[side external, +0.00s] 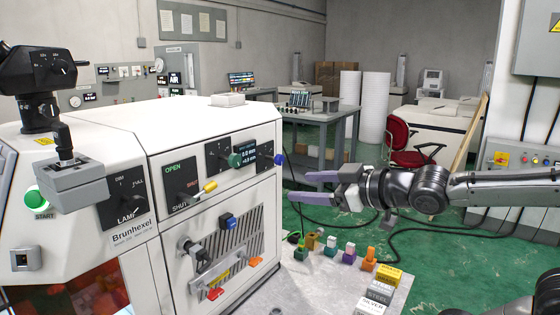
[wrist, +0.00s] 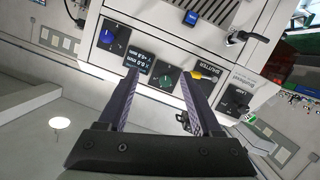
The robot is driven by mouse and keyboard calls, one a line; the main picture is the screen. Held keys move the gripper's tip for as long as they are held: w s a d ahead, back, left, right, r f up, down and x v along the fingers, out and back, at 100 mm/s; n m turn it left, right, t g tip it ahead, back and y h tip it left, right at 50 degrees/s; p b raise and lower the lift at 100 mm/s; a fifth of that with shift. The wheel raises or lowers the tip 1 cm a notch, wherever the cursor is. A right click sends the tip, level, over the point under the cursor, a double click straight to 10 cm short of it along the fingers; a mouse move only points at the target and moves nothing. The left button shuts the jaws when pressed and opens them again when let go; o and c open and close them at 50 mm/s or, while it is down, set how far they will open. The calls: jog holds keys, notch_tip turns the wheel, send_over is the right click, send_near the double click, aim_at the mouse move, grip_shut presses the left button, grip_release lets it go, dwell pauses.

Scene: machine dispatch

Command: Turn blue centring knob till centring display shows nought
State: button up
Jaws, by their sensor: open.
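The blue centring knob (side external: 279,159) is at the right end of the white machine's upper panel row. It also shows in the wrist view (wrist: 107,36), upside down. Beside it is a dark display (side external: 247,153) with two lines in mm; the upper looks like 0.0, and the lower is a plus value too small to read surely. The display also shows in the wrist view (wrist: 139,62). My gripper (side external: 291,186) is open and empty, in front of the panel and apart from the blue knob. In the wrist view my gripper's fingers (wrist: 159,74) point toward the panel.
A green knob (side external: 235,159) is just left of the display, and a yellow shutter handle (side external: 208,187) further left. Another blue part (side external: 228,221) is lower on the machine. Several coloured pieces (side external: 330,246) stand on the grey ledge below my gripper.

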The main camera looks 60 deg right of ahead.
jog(key=w+d+r+n+t+y, duration=0.2)
jog(key=w+r+n+t+y, duration=0.1)
jog(key=w+n+t, duration=0.1)
jog(key=m+g+h, duration=0.1)
jog(key=m+h, duration=0.1)
jog(key=h, duration=0.1)
send_near(282, 160)
jog(key=w, duration=1)
jog(key=shift+w+d, duration=0.3)
jog(key=shift+d, duration=0.1)
grip_shut()
